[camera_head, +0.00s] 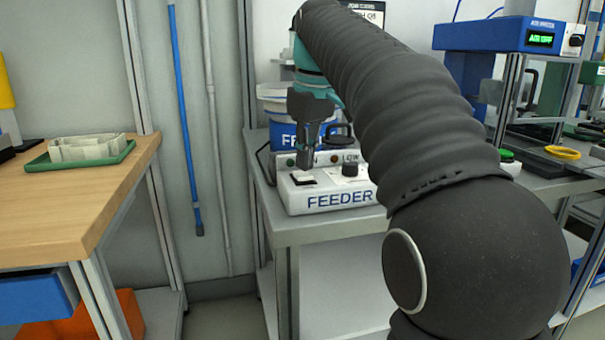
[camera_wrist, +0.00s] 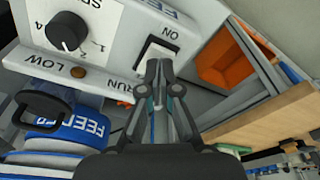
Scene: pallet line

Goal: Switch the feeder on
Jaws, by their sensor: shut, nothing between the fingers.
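The feeder (camera_head: 312,205) is a white box labelled FEEDER on a grey bench; its panel also shows in the wrist view (camera_wrist: 110,50). Its switch (camera_head: 304,178) is a white rocker in a black surround, beside the word ON in the wrist view (camera_wrist: 158,50). My gripper (camera_head: 304,165) is shut and empty, pointing down at the switch. In the wrist view its closed fingertips (camera_wrist: 160,66) overlap one end of the rocker and partly hide it. I cannot tell whether they touch it, nor which way the rocker is set.
A black dial (camera_head: 350,170) stands on the panel right of the switch. Behind the box is a blue and white feeder tub (camera_head: 280,133). A wooden table (camera_head: 60,215) with a green tray (camera_head: 80,155) is at left. Another bench with a blue device (camera_head: 495,36) is at right.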

